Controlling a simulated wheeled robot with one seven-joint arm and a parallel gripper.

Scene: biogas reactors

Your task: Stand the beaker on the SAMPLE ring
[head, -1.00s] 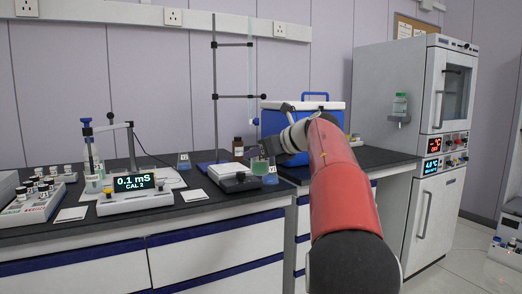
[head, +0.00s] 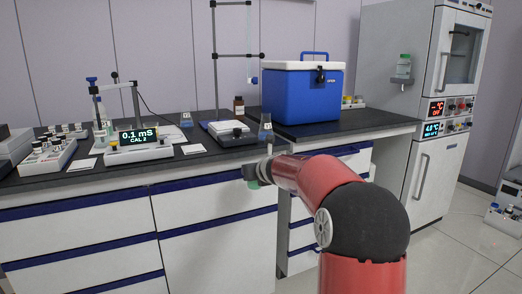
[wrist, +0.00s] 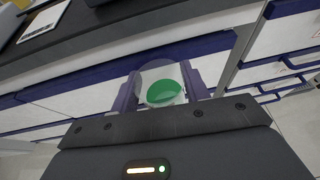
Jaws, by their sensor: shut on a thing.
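My gripper (wrist: 161,80) is shut on a clear beaker (wrist: 162,92) with green liquid in it, one finger on each side in the wrist view. In the head view my gripper (head: 251,173) hangs in front of the drawer fronts, just below the bench edge. The beaker (head: 253,184) is mostly hidden there, with a bit of green showing. I cannot make out the SAMPLE ring in either view.
The black bench top (head: 180,163) holds a balance (head: 231,132), a blue-labelled flask (head: 265,128), a retort stand (head: 215,65), a brown bottle (head: 239,105) and a blue cool box (head: 302,92). A vial rack (head: 48,157) is at left. A tall oven cabinet (head: 430,90) stands at right.

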